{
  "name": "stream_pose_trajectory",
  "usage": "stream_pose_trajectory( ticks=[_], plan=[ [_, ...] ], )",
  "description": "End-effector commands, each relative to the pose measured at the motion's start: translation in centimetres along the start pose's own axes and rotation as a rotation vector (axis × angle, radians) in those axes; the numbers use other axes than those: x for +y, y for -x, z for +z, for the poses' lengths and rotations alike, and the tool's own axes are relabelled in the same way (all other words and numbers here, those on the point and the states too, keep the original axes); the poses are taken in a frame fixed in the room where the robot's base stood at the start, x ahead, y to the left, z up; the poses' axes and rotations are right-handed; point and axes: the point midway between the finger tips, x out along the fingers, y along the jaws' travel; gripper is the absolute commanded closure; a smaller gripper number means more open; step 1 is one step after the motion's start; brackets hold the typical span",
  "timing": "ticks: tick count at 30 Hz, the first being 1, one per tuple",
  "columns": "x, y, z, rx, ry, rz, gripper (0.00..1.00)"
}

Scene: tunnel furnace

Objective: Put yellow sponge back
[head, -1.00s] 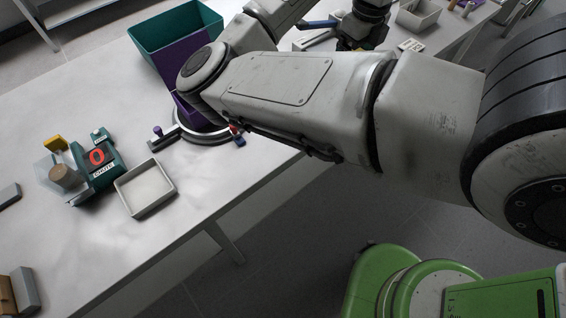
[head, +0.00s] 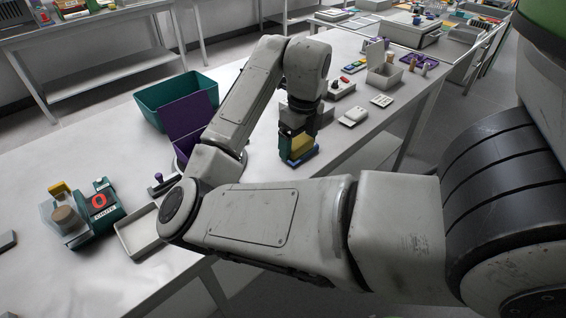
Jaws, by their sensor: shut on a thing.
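My gripper (head: 294,146), dark and teal, points down near the table's right edge, beyond the elbow of my arm. It is shut on the yellow sponge (head: 303,145), a small yellow block partly hidden by the fingers. A flat blue piece (head: 301,158) lies directly under the sponge; I cannot tell whether the two touch.
A teal bin (head: 165,104) and a purple panel (head: 187,124) stand left of my gripper. Behind it are a switch box (head: 341,88), a white block (head: 352,117) and a grey open box (head: 384,76). A teal machine (head: 88,214) and a shallow tray (head: 138,236) sit at front left.

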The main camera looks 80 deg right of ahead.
Motion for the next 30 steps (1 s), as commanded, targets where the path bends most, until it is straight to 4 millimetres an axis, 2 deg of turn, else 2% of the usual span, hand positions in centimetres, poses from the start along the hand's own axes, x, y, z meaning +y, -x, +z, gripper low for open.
stream_pose_trajectory(
  ticks=[1,6,14,21,30],
  plan=[
    [0.2,-1.4,0.3,0.009,0.003,-0.002,0.50],
    [1.0,-3.6,2.0,0.004,0.001,0.001,0.50],
    [1.4,-5.0,3.0,0.003,-0.001,0.000,0.50],
    [1.5,-8.1,3.0,0.003,-0.001,0.000,0.50],
    [1.5,-8.5,3.0,0.001,-0.002,0.000,0.50]
  ],
)
